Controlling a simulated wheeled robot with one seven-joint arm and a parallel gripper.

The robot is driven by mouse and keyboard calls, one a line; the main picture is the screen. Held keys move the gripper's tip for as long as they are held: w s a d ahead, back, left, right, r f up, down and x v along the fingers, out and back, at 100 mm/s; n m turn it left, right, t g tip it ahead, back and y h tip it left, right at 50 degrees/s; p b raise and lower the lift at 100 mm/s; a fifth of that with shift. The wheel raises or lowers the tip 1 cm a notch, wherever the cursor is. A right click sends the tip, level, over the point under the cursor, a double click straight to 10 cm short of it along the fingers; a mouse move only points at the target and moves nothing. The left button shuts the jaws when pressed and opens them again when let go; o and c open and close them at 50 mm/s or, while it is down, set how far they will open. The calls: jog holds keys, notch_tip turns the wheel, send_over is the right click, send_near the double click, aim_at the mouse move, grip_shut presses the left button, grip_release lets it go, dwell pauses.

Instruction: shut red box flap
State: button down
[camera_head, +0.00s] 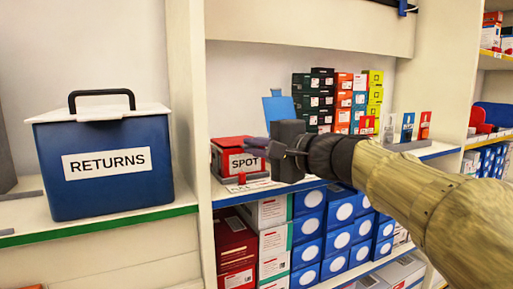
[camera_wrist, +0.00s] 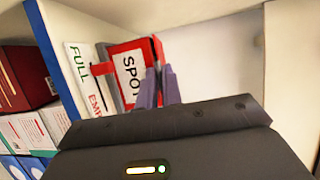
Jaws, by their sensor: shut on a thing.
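The red box (camera_head: 219,162) with a white SPOT label sits on the middle shelf. It also shows in the wrist view (camera_wrist: 119,49), tilted in the picture. My gripper (camera_head: 256,147) is at the box's right side, with its purple fingers close together. In the wrist view the fingertips (camera_wrist: 159,72) meet the red at the box's right edge. They appear shut on the red box flap, but the grip is partly hidden. I cannot tell how far the flap stands open.
A blue RETURNS bin (camera_head: 105,183) stands left of a white upright. FULL (camera_wrist: 77,66) and EMPTY (camera_wrist: 99,98) labels lie by the red box. Stacked coloured boxes (camera_head: 343,88) stand behind my arm. Blue boxes (camera_head: 307,227) fill the shelf below.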

jog(key=shift+w+a+f, duration=0.1)
jog(key=shift+w+f, duration=0.05)
jog(key=c, duration=1.6)
grip_release()
jog(key=shift+w+a+f, duration=0.1)
jog(key=shift+w, duration=0.05)
jog(key=shift+c, duration=0.2)
jog(key=shift+o, duration=1.3)
